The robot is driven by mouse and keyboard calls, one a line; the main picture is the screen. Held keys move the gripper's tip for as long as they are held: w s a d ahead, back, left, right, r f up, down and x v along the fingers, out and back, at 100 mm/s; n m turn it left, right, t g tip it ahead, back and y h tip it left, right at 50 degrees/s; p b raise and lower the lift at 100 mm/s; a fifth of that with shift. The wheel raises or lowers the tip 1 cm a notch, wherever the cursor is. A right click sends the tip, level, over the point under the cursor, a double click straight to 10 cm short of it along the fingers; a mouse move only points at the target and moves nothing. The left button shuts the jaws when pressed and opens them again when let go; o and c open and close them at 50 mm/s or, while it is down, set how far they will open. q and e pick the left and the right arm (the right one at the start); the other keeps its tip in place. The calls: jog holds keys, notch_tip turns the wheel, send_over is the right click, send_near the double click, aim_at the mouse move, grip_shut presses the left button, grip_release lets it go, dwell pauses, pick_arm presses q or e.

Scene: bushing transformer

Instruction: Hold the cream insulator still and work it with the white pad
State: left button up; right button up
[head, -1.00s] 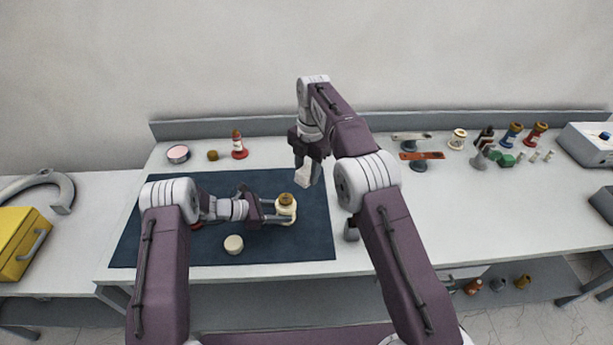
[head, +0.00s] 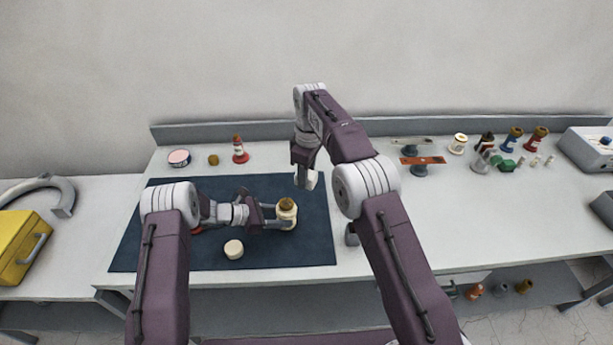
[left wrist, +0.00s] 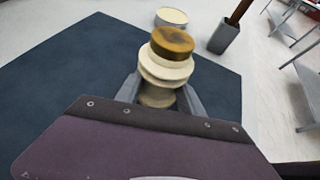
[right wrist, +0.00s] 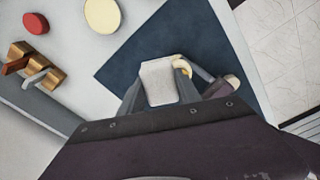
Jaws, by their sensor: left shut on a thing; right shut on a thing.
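The cream insulator (head: 288,220) with its brown top stands upright over the dark blue mat (head: 315,248). It also shows in the left wrist view (left wrist: 165,72). My left gripper (head: 287,219) is shut around its lower part, one finger on each side. My right gripper (head: 303,174) is shut on the white pad (head: 311,180), above and behind the insulator in the head view. In the right wrist view the pad (right wrist: 158,82) sits between the fingers and partly covers the insulator (right wrist: 182,66). The pad looks apart from the insulator in the head view.
A cream round piece (head: 234,249) lies on the mat's front part. A grey holder (head: 352,235) stands right of the mat. Stands and several bushings crowd the table's right.

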aim_at(295, 182)
jog(key=m, duration=0.1)
jog(key=a+m, duration=0.1)
jog(key=m, duration=0.1)
jog(key=shift+m, duration=0.3)
jog(key=shift+s+a+f, duration=0.15)
jog(key=shift+a+f, duration=0.2)
jog(key=shift+f, duration=0.75)
jog(key=shift+s+a+f, duration=0.15)
jog(key=shift+a+f, duration=0.25)
jog(key=shift+f, duration=0.75)
jog(key=shift+s+a+f, duration=0.15)
jog(key=shift+a+f, duration=0.2)
jog(key=shift+f, duration=0.75)
jog(key=shift+w+a+f, duration=0.1)
jog(key=shift+a+f, duration=0.35)
jog(key=shift+f, duration=0.1)
jog(key=shift+c, duration=0.6)
jog(key=shift+w+a, duration=0.15)
jog(key=shift+a, duration=0.7)
jog(key=shift+w+a, duration=0.1)
jog(key=shift+a, duration=1.5)
jog(key=shift+d, duration=0.7)
jog(key=shift+s+d+f, duration=0.1)
jog(key=shift+s+d, duration=0.1)
jog(key=shift+d, duration=0.9)
jog(key=shift+s+d, duration=0.15)
jog(key=shift+d, duration=0.95)
jog(key=shift+r, duration=4.05)
